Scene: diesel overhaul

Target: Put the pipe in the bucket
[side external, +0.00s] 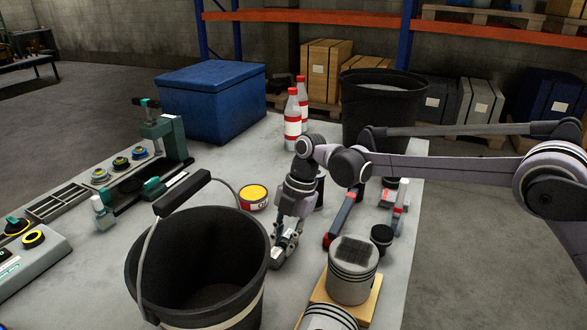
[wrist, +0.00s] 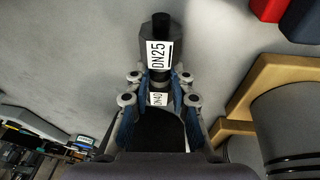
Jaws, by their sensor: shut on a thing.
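The pipe (wrist: 146,34) is a dark grey fitting with white labels reading DN25 and DN40. In the wrist view it lies between the fingers of my gripper (wrist: 159,82), which is shut on it. In the side view my gripper (side external: 285,248) points down close to the table top, just right of the bucket (side external: 258,262). The pipe is mostly hidden there by the fingers, and I cannot tell whether it touches the table. The bucket is black with a pale band and a raised handle; it stands upright at the front, and its visible inside looks empty.
A piston (side external: 352,272) stands on a wooden block right of my gripper. A yellow-topped can (side external: 253,198) is behind it. Red-handled tools (side external: 343,220) lie to the right. A black bin (side external: 380,110), red-white bottles (side external: 292,120) and a blue box (side external: 212,100) stand at the back.

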